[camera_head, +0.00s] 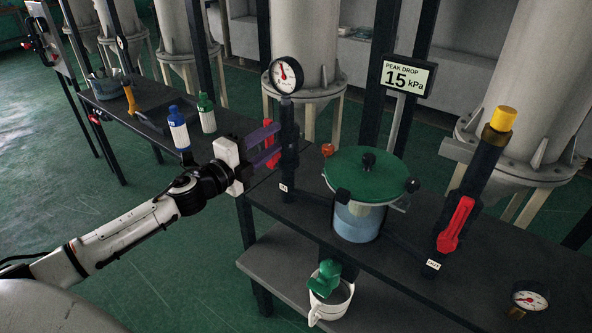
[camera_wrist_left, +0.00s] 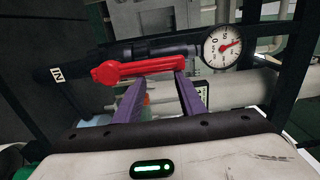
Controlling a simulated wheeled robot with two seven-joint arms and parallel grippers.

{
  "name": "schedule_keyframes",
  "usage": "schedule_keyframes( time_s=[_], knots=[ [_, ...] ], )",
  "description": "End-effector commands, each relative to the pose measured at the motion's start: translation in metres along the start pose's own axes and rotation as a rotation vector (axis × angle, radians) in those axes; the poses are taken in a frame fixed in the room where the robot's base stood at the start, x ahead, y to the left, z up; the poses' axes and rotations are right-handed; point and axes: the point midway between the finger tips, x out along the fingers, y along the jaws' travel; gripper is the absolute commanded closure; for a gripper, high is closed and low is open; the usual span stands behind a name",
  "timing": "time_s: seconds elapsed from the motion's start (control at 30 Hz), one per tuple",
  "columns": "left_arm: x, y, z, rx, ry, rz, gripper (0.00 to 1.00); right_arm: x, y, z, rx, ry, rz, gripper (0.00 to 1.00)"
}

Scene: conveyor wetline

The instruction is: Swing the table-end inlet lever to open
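The inlet lever is red and sits on the dark upright pipe (camera_head: 288,165) with the "IN" label at the table end. In the head view, a part of the red lever (camera_head: 273,158) shows by my fingers. In the left wrist view, the red lever (camera_wrist_left: 145,70) lies across the picture, its round hub toward the "IN" label and its arm toward the gauge. My left gripper (camera_head: 270,141) has purple fingers spread apart, with their tips at the lever (camera_wrist_left: 160,80). I cannot tell whether they touch it. My right gripper is not in view.
A gauge (camera_head: 286,75) tops the inlet pipe. A green-lidded vessel (camera_head: 362,172) stands right of it, then the outlet pipe with its red lever (camera_head: 456,225). A white jug (camera_head: 331,302) is on the lower shelf. Two bottles (camera_head: 178,128) stand on the far table.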

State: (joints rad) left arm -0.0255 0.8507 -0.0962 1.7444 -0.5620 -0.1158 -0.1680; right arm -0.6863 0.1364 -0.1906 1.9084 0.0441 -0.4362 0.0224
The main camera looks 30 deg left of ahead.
Motion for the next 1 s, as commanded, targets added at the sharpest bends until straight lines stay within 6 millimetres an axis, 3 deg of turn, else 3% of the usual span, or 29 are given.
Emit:
schedule_keyframes(
  time_s=[0.5, 1.0],
  knots=[
    [-0.052, 0.002, 0.002, 0.0, -0.005, 0.002, 0.63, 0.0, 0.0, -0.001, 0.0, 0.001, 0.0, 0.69],
    [-0.057, 0.0, 0.001, 0.001, -0.001, -0.001, 0.63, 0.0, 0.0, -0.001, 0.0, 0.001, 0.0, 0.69]
  ],
)
